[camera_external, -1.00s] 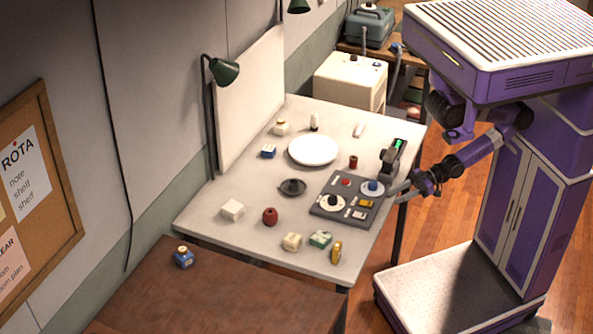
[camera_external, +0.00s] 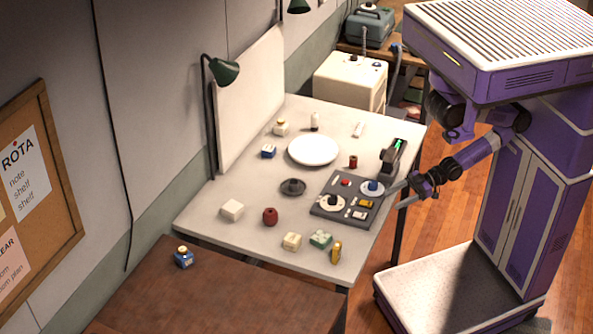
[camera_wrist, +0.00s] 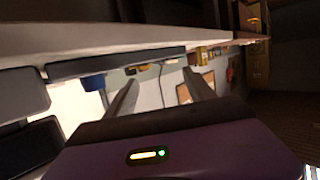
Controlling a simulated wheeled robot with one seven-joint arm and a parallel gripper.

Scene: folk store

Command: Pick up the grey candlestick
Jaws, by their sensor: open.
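The grey candlestick looks to be the low, dark grey, dish-shaped piece with a short raised middle (camera_external: 292,187), standing on the white table left of the dark control panel. My gripper (camera_external: 394,194) is open and empty at the table's right edge, beside the panel's right side. The panel lies between it and the candlestick. In the wrist view, both fingers of my gripper (camera_wrist: 160,90) are spread apart with nothing between them. I cannot make out the candlestick in that view.
The dark panel (camera_external: 325,209) carries knobs and switches. A black device with a green light (camera_external: 393,156) stands at the right edge. A white plate (camera_external: 313,150), a dark red jar (camera_external: 270,216) and a white block (camera_external: 232,210) surround the candlestick with bare table between.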

